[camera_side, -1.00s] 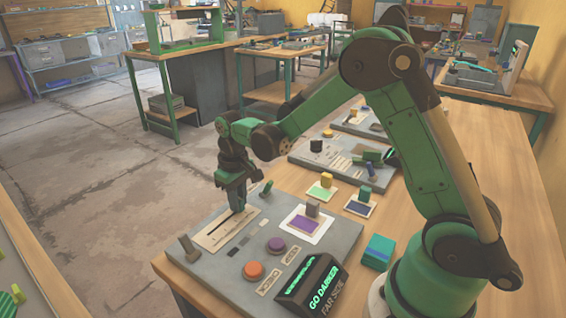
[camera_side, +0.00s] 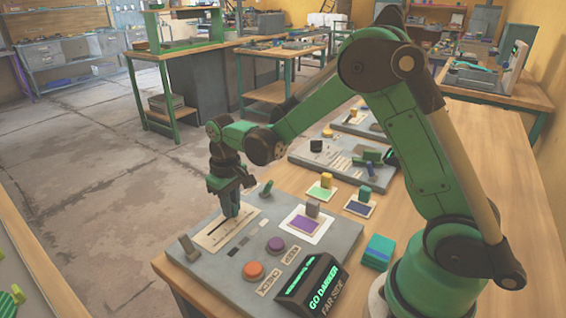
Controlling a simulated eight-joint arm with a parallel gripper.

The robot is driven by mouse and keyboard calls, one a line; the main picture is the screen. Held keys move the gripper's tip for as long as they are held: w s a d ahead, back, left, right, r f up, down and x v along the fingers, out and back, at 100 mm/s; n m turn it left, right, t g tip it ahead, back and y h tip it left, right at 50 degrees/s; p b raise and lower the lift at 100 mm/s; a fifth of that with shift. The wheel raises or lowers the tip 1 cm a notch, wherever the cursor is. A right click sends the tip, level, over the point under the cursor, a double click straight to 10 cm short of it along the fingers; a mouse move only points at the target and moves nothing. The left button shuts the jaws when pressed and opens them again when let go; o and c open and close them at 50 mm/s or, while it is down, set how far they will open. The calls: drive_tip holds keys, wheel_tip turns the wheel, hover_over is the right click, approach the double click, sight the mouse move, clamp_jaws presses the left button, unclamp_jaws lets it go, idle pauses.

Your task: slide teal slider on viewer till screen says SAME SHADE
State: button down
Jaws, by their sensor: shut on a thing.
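The viewer (camera_side: 350,236) is a grey panel on the near part of the wooden bench. Its pale slider plate (camera_side: 208,238) has a dark slot running from lower left to upper right. My gripper (camera_side: 231,207) points down over the upper right part of this slot, shut on the teal slider, which the fingers mostly hide. The viewer's small black screen (camera_side: 312,284) shows green text reading GO DARKER, with FAR SIDE lettered beside it.
An orange button (camera_side: 253,271) and a purple button (camera_side: 275,245) sit on the panel. A purple swatch card (camera_side: 304,224), a grey lever (camera_side: 188,247) and a green lever (camera_side: 266,189) are near my gripper. Teal blocks (camera_side: 379,250) lie to the right.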

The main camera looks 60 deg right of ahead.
drive_tip(key=shift+a, duration=0.55)
drive_tip(key=c, duration=0.8)
unclamp_jaws()
drive_tip(key=shift+o, duration=0.2)
drive_tip(key=shift+r, duration=0.1)
drive_tip(key=shift+r, duration=2.75)
drive_tip(key=shift+r, duration=0.1)
drive_tip(key=s+r+t, duration=0.5)
drive_tip(key=s+t, duration=0.2)
drive_tip(key=s, duration=0.4)
drive_tip(key=shift+a, duration=0.3)
